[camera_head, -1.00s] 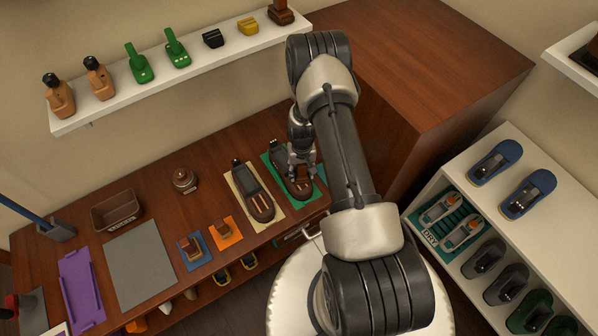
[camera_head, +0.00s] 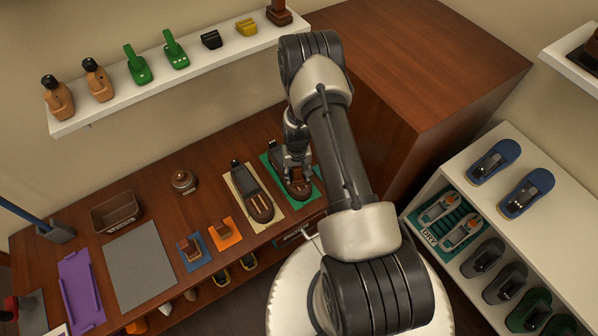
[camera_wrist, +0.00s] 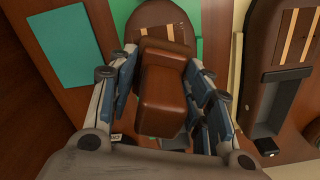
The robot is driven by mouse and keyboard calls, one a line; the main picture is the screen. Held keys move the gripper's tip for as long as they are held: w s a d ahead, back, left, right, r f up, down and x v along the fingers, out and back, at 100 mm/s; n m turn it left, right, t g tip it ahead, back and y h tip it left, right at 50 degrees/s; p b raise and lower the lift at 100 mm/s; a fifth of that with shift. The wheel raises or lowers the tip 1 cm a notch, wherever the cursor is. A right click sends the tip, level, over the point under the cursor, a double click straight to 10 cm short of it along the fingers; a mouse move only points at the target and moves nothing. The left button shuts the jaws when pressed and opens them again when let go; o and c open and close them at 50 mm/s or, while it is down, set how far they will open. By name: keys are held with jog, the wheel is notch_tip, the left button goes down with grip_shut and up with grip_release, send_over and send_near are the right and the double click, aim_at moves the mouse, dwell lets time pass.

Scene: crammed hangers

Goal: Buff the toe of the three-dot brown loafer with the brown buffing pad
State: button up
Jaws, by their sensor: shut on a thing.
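My gripper (camera_wrist: 160,115) is shut on a brown buffing pad (camera_wrist: 160,98), a blocky piece between its blue-grey fingers. In the head view my gripper (camera_head: 296,168) is over a brown loafer (camera_head: 303,190) on a green mat (camera_head: 319,183). The gripper and pad cover part of the shoe, and no dots show. A second brown loafer (camera_head: 262,212) with pale stripes lies to the left on a cream mat (camera_head: 281,207).
A bare teal patch (camera_wrist: 70,45) shows in the wrist view. A brown bin (camera_head: 115,213) and round pot (camera_head: 184,181) stand on the counter. A grey mat (camera_head: 138,265) is clear.

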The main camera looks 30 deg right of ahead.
jog(key=shift+d, duration=0.1)
jog(key=shift+d+f, duration=0.1)
jog(key=shift+d, duration=0.7)
jog(key=shift+a, duration=0.25)
jog(key=shift+a, duration=0.65)
jog(key=shift+r, duration=0.2)
jog(key=shift+r+p, duration=0.4)
jog(key=shift+r, duration=0.2)
